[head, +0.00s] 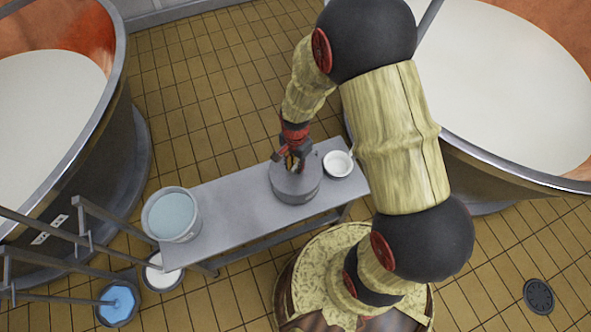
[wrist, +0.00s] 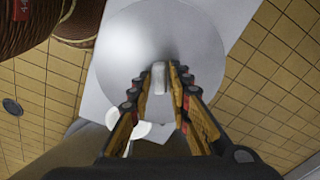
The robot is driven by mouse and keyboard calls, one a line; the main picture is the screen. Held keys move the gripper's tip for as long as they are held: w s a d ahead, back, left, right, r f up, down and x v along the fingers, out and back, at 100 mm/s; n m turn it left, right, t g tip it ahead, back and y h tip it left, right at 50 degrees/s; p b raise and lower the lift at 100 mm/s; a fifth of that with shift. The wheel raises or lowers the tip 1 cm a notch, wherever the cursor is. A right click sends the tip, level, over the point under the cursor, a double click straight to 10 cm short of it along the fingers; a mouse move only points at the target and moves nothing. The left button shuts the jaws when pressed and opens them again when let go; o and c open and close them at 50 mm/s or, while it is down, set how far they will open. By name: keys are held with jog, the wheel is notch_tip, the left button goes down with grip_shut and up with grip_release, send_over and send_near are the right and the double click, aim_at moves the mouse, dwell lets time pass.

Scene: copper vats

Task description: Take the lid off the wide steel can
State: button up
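The wide steel can (head: 295,188) stands on the grey bench, towards its right end. Its round steel lid (wrist: 190,35) fills the upper middle of the wrist view and lies on the can. A small pale handle (wrist: 160,78) stands up from the lid. My gripper (wrist: 161,74) is above the lid, with one fingertip on each side of the handle. The fingers are apart, and narrow gaps seem to show between them and the handle. In the head view my gripper (head: 294,160) hides part of the lid and its handle.
A white bowl (head: 338,163) stands close to the can's right on the bench (head: 235,200). A bucket of pale liquid (head: 173,215) is at the bench's left end. Large vats (head: 125,115) (head: 480,165) flank the bench. Buckets (head: 118,304) (head: 163,276) stand on the floor.

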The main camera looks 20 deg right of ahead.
grip_shut()
dwell(0.3)
